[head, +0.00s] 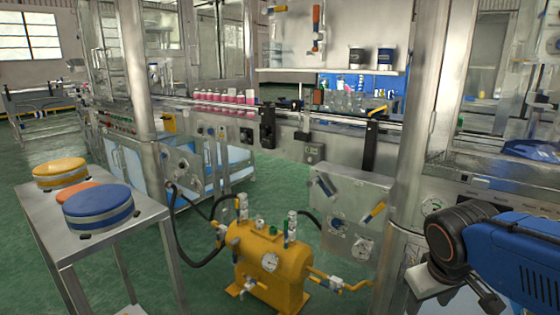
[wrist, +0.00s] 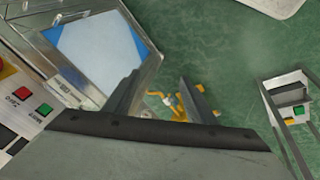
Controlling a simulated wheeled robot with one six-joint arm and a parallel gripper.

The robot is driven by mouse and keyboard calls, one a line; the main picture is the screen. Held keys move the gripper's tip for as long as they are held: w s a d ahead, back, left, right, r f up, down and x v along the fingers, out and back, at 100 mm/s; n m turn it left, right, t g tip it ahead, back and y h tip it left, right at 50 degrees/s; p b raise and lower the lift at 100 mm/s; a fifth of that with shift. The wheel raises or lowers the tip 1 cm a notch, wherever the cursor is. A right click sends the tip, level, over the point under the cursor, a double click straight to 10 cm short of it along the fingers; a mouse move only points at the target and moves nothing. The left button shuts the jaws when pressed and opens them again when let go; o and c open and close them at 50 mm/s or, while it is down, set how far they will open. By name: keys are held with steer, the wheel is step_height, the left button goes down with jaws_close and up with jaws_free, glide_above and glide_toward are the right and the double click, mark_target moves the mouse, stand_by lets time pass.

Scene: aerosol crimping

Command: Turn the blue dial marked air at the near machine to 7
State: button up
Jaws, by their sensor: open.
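I cannot make out a dial marked air in either view; any lettering is too small to read. A grey panel (head: 352,190) stands mid-right in the head view, with a small blue-handled part (head: 340,222) and a yellow-handled one (head: 374,212). I cannot tell whether the blue part is the dial.
A yellow tank (head: 272,262) with gauge, valves and hoses stands on the green floor. A steel table (head: 105,238) at the left bears blue and yellow round stacks. In the wrist view, a panel with red and green buttons (wrist: 44,108) lies at the left.

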steer(key=s+a+m+t+y, duration=0.1)
steer(key=s+a+m+y, duration=0.1)
steer(key=s, duration=0.3)
steer(key=shift+s+a+r, duration=0.2)
steer(key=shift+s+a, duration=0.1)
steer(key=shift+a, duration=0.1)
stand_by(2.1)
